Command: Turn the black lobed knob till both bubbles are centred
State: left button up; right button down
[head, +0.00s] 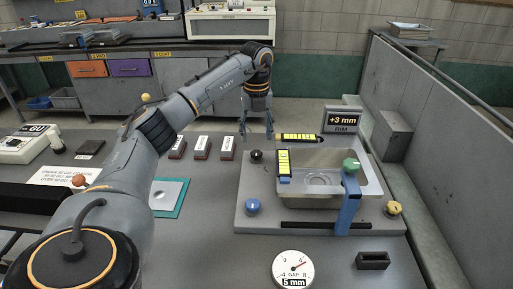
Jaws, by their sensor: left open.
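The black lobed knob (256,156) sits at the back left corner of the grey sink plate (262,223). My left gripper (256,136) points down just above the knob, fingers spread and empty; whether they touch the knob is not clear. Two yellow levels lie by the sink (372,187): one along the back rim (297,137), one along the left rim (284,163). Their bubbles are too small to make out. A sign (343,120) behind the sink reads "+3 mm RIM". My right gripper is not in view.
A blue knob (252,206), a yellow knob (393,208) and a blue clamp (348,207) with a green knob (351,166) surround the sink. Several red-and-white blocks (201,147) stand left of the plate. A grey partition (440,170) bounds the right.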

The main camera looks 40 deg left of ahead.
aim_at(257, 153)
pick_arm(q)
notch_tip(257, 153, down, 6)
jog(key=shift+f, duration=0.1)
jog(key=shift+c, duration=0.5)
jog(key=c, duration=1.1)
